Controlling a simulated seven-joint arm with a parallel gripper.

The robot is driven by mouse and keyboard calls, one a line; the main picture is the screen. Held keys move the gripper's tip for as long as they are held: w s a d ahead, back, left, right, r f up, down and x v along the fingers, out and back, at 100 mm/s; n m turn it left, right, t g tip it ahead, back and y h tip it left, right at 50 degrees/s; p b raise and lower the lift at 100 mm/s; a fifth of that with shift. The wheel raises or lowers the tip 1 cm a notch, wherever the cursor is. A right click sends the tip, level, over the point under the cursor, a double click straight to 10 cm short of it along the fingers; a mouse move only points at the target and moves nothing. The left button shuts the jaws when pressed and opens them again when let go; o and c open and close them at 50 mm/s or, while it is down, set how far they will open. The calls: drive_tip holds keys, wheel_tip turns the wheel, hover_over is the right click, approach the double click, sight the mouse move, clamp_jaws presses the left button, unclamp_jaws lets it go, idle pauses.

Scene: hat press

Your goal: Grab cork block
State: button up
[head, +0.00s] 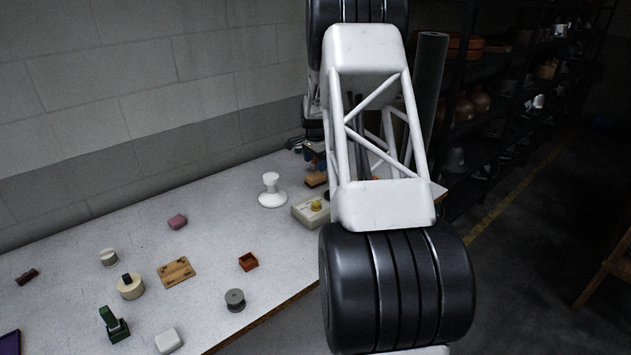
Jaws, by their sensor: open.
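A small orange-brown block (316,179) lies toward the far end of the white table and looks like the cork block, though its material is hard to tell at this size. My gripper (309,150) is partly visible as a dark shape above and behind that block, beside my large arm link, which hides part of it. It is open, and I see nothing held in it. The exact gap between gripper and block cannot be told from this view.
A white knobbed stand (271,192) and a cream box with a yellow knob (312,210) stand near the block. A tan board (176,271), a red-brown box (248,261) and a grey spool (235,300) lie nearer. A block wall (150,90) runs behind the table.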

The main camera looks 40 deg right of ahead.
sight(316, 176)
drive_tip(key=shift+f, duration=1.1)
drive_tip(key=shift+f, duration=0.1)
drive_tip(key=shift+f, duration=2.5)
drive_tip(key=shift+c, duration=0.2)
drive_tip(key=c, duration=1)
